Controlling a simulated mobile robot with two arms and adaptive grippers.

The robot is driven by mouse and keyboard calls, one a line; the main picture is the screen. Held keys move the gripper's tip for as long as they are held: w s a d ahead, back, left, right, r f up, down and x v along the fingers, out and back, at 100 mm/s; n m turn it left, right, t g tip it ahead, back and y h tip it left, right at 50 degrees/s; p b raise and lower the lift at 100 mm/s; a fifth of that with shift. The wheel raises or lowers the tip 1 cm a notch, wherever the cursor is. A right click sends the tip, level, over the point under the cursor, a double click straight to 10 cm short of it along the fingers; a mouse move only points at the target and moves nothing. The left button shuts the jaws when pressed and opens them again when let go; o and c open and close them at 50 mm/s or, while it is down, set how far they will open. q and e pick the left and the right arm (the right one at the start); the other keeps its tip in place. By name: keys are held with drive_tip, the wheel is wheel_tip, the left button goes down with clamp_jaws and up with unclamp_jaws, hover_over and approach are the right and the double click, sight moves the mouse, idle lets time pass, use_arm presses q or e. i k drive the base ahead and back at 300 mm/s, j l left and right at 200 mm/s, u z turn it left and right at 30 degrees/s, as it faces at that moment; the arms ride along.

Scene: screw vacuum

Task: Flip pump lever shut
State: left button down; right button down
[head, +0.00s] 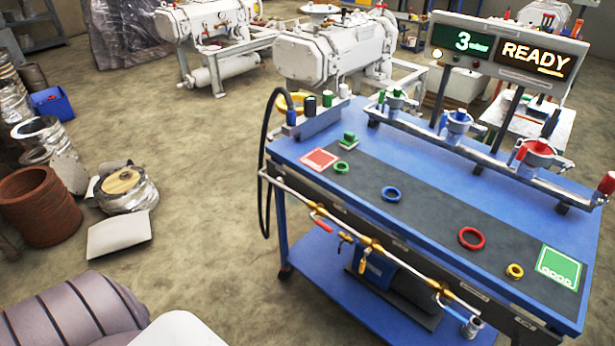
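A pipe with brass fittings (376,246) runs along the front edge of the blue workbench (290,155). A small red-handled lever (319,223) sits on this pipe towards its left, angled down to the right. A yellow handle (362,266) hangs below the pipe farther right. Another red handle (606,184) stands at the right end of the raised rail. No label shows which is the pump lever, and I cannot tell whether any is open or shut. A blue and dark pump-like unit (410,290) sits on the lower shelf, partly hidden. Neither gripper shows.
Coloured rings, including a red one (471,238), lie on the dark bench mat. A display sign (505,50) reads "3" and "READY". A black hose (264,160) loops down the bench's left side.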

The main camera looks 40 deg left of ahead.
sight(310, 214)
drive_tip(key=u, duration=1.05)
